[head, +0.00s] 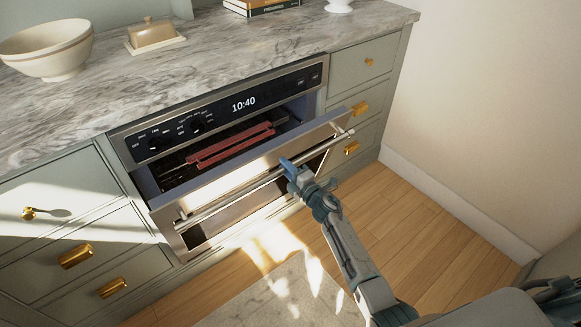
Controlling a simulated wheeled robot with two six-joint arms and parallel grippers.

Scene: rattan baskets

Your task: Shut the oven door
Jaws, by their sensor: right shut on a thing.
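The oven (222,112) is built into the cabinets under the counter, with a black control panel reading 10:40. Its steel door (228,187) is tilted partly open, leaving a gap at the top through which red-edged racks (232,148) show. A long bar handle (237,199) runs across the front of the door. My right gripper (288,167) is shut on the handle, right of its middle. The fingers hide that short part of the bar. My left gripper is not in view.
Drawers with brass pulls flank the oven on the left (75,255) and right (360,109). The marble counter (215,58) above holds a bowl (50,52), a butter dish (152,36) and books (262,6). A rug (275,295) lies on the wooden floor in front.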

